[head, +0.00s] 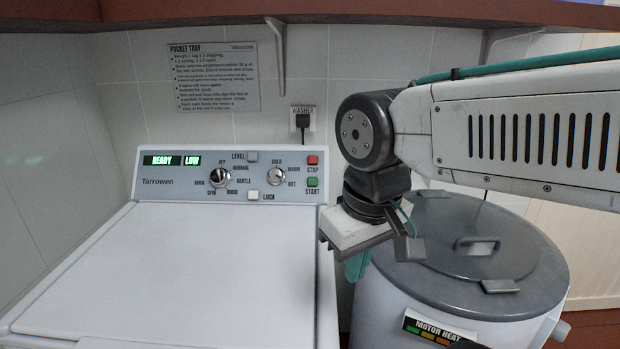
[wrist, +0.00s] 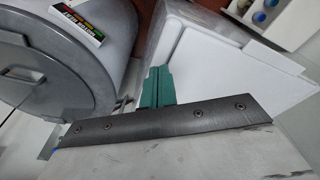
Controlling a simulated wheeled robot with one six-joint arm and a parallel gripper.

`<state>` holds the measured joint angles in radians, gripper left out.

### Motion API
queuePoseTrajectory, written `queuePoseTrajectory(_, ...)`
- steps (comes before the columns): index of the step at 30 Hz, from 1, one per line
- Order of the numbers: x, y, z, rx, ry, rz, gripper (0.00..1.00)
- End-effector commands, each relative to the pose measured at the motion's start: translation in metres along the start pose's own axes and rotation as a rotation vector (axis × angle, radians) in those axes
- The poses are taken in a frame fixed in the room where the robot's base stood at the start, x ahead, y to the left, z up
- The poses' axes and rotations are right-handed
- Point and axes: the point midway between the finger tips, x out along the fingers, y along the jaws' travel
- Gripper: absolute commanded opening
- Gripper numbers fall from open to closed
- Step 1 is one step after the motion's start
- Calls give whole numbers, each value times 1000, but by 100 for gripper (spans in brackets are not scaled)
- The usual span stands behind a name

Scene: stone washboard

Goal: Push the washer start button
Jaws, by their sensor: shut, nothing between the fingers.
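The washer (head: 180,270) is white with a closed lid, at the left of the head view. Its grey control panel (head: 232,160) runs along the back. The green START button (head: 313,182) sits at the panel's right end, below the red STOP button (head: 313,160). The display reads READY and LOW (head: 172,160). My gripper (head: 357,266) is shut and empty, with teal fingers pointing down, right of the washer's right edge and apart from the buttons. In the wrist view the shut teal fingers (wrist: 155,88) show with the washer lid (wrist: 220,70) beyond.
A grey-lidded drum (head: 470,240) with a MOTOR HEAT label stands right of the washer, close to my gripper. A plugged outlet labelled WASHER (head: 303,118) and a notice (head: 213,77) are on the tiled wall. A shelf (head: 200,14) crosses the top.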

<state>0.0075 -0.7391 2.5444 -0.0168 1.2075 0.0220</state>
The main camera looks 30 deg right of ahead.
Motion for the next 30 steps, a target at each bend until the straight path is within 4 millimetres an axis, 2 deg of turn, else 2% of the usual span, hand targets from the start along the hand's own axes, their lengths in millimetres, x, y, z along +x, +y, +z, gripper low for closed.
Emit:
queuePoseTrajectory(2,-3,7,-22,42,20,27,0)
queuePoseTrajectory(5,-6,24,-68,128,74,77,0)
queuePoseTrajectory(12,0,83,-214,355,271,190,0)
queuePoseTrajectory(15,10,107,-269,425,352,211,0)
queuePoseTrajectory(18,22,127,-312,476,419,217,0)
queuePoseTrajectory(21,32,141,-342,510,466,214,0)
queuePoseTrajectory(24,39,149,-359,528,495,211,0)
queuePoseTrajectory(30,42,153,-368,537,512,208,0)
